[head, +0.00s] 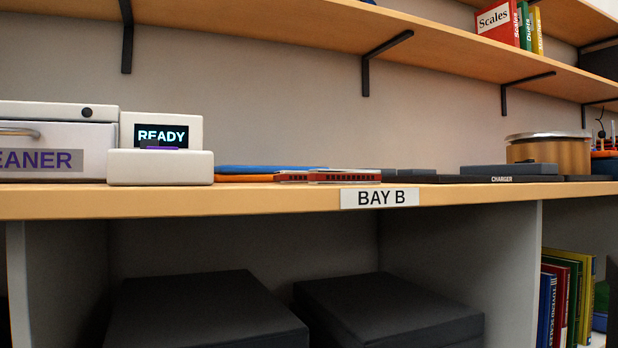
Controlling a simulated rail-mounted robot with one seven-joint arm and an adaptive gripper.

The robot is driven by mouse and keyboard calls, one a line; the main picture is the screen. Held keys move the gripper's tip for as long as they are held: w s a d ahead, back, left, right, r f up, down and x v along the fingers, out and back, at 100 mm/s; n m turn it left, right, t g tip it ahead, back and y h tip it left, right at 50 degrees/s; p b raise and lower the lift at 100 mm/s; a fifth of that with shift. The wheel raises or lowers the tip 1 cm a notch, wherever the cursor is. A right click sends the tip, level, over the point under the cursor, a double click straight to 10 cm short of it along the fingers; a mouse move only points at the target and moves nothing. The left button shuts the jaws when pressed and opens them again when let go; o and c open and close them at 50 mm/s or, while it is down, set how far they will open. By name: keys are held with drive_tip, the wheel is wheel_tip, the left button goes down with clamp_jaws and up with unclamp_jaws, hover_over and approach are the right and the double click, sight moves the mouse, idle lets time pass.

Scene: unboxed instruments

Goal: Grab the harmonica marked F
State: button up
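Two low harmonica-like items with red bodies and silvery covers lie on the wooden counter near its front edge, left of the BAY B label. The right one (344,178) is nearer and shows a row of holes. The left one (290,178) is partly hidden behind it. No letter F can be read on either from this low angle. My gripper does not show in this view.
The wooden counter (250,202) carries a white device reading READY (160,165), a box marked CLEANER (90,161), flat blue (262,169) and orange (245,179) items, a dark charger (510,170) and a gold drum (550,150). A shelf (300,25) hangs above.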

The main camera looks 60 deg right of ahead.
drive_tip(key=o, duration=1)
